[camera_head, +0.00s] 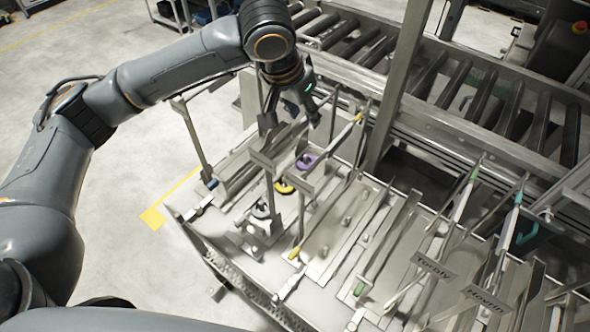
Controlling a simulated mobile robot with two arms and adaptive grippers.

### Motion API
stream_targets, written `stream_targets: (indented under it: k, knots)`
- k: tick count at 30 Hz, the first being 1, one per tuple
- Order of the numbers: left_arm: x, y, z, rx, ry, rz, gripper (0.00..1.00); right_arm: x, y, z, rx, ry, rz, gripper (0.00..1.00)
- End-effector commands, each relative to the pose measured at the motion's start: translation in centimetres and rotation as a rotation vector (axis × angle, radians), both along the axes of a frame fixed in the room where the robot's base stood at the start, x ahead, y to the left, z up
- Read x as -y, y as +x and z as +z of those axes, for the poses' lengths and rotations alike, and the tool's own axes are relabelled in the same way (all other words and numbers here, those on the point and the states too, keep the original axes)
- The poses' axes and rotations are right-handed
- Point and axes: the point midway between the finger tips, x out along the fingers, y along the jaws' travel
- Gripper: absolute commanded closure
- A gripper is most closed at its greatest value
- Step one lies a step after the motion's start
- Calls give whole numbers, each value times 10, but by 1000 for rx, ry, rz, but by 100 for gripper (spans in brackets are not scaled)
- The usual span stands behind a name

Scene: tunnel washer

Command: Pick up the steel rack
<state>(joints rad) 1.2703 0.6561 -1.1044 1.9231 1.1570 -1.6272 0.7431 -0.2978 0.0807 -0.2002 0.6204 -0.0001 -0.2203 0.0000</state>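My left gripper (291,122) points down above the far left part of a steel table (228,268). Its two dark fingers are spread apart, with nothing seen between them. Below it are steel rails, plates and thin upright posts, among them a purple piece (307,161) and a yellow piece (284,187). I cannot tell which of these steel parts is the steel rack; the arm and gripper cover some of them. My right gripper is not in view.
A roller conveyor (480,95) runs behind the table, with a steel post (398,85) between them. Labelled plates, one reading Torply (434,266), stand at the front right. The floor (130,180) at left is open, with a yellow mark (152,217).

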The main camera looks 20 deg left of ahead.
Motion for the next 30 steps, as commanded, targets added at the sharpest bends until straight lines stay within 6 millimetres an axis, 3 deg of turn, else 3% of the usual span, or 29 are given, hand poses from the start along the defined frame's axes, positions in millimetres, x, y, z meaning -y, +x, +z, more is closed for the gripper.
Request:
stream_targets:
  k: [1,6,14,19,30]
  knots:
    - [0,0,-4,-5,2,1,65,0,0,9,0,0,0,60]
    - [3,8,-23,0,0,1,65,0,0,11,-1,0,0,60]
    - [4,9,-26,1,0,0,65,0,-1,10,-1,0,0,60]
    - [4,9,-26,1,0,0,100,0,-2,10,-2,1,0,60]
    - [4,10,-22,10,-4,0,100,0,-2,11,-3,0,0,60]
